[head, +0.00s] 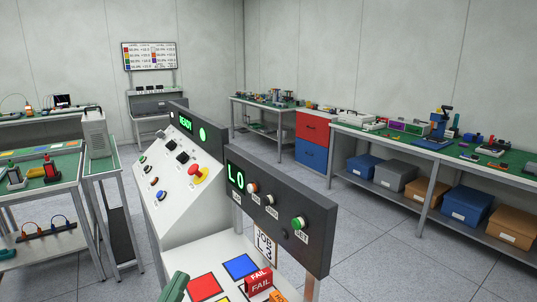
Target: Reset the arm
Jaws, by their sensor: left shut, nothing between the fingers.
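The only part of my arms that seems to show is a dark green piece at the bottom edge, which I take for my left gripper (174,287). It is small and cut off by the frame. It is shut and empty, low beside the front of the console (185,205), apart from the buttons. My right gripper is not in view.
The console has a red mushroom button (197,172), a READY display (186,123) and a dark panel (318,225). Coloured squares and a red FAIL block (258,281) lie on its lower shelf. Workbenches stand left and right; the grey floor (370,245) right is clear.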

